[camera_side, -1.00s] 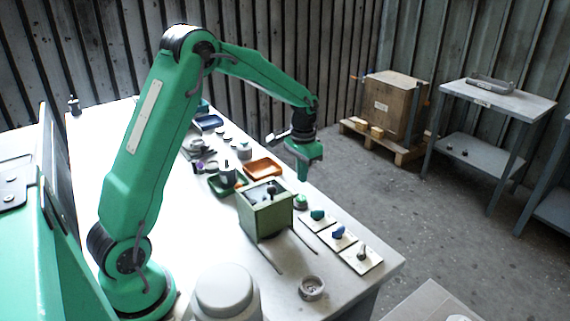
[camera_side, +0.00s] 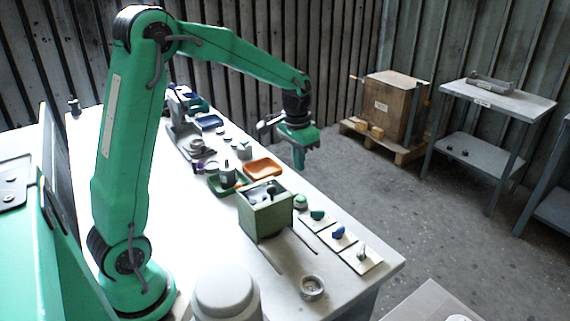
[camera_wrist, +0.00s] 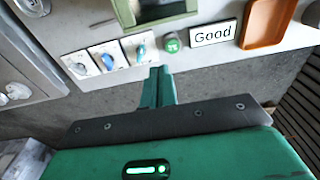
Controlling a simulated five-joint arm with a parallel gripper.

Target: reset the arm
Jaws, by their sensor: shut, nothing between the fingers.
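My green arm reaches over the white workbench (camera_side: 285,270) in the side view. My gripper (camera_side: 299,160) hangs fingers down in the air, above and past the bench's far right edge. In the wrist view my gripper (camera_wrist: 158,75) shows its two green fingers pressed together, with nothing between them. The fingertips point toward the bench edge, near a round green button (camera_wrist: 171,43) and a white "Good" label (camera_wrist: 212,33), and look apart from both.
A green open-topped box (camera_side: 265,218) stands on the bench, with an orange tray (camera_side: 263,168) behind it. Several square plates with knobs (camera_side: 340,237) line the right edge. A small round cup (camera_side: 312,288) sits at the front. A wooden crate (camera_side: 392,103) and a grey side table (camera_side: 500,98) stand beyond.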

